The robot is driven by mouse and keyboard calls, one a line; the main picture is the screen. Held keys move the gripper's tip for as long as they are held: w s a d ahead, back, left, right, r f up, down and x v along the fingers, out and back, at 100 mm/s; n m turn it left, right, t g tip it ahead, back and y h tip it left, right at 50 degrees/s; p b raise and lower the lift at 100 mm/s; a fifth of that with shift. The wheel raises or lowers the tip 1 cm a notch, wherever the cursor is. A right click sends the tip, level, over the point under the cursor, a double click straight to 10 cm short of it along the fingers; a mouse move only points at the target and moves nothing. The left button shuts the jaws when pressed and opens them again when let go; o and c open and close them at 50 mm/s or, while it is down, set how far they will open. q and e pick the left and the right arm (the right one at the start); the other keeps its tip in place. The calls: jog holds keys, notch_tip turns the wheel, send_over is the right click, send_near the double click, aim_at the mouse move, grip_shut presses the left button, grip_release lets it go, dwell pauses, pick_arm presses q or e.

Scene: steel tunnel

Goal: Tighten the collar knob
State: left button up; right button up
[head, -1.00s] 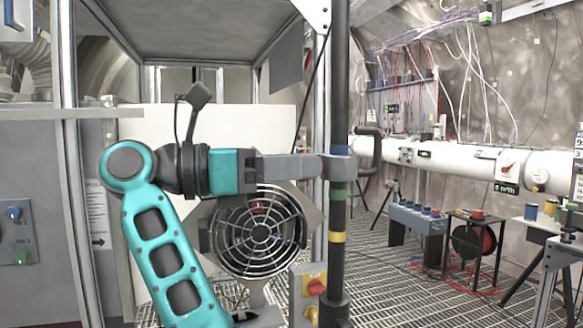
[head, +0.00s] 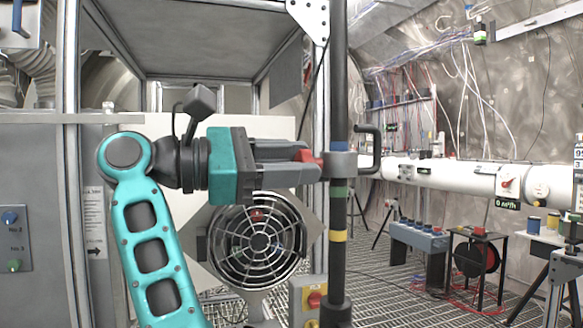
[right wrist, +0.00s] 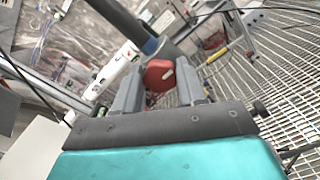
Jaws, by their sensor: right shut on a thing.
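The red collar knob (head: 305,156) sticks out to the left of a grey collar (head: 342,163) on a dark upright post (head: 338,90). My right gripper (head: 307,162) comes in level from the left and is shut on the knob, its fingers reaching close to the collar. In the right wrist view, the red knob (right wrist: 159,75) sits between the two grey fingertips, with the collar and the post's blue band just beyond. The collar has a dark looped handle (head: 371,150) on its right. My left gripper is not in view.
A round fan with a wire guard (head: 259,240) stands behind and below my right gripper. A yellow-and-grey box with a red switch (head: 314,299) is beside the post's foot.

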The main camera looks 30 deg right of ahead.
jog(key=shift+m, duration=0.3)
jog(key=o, duration=1.1)
jog(key=shift+c, duration=0.2)
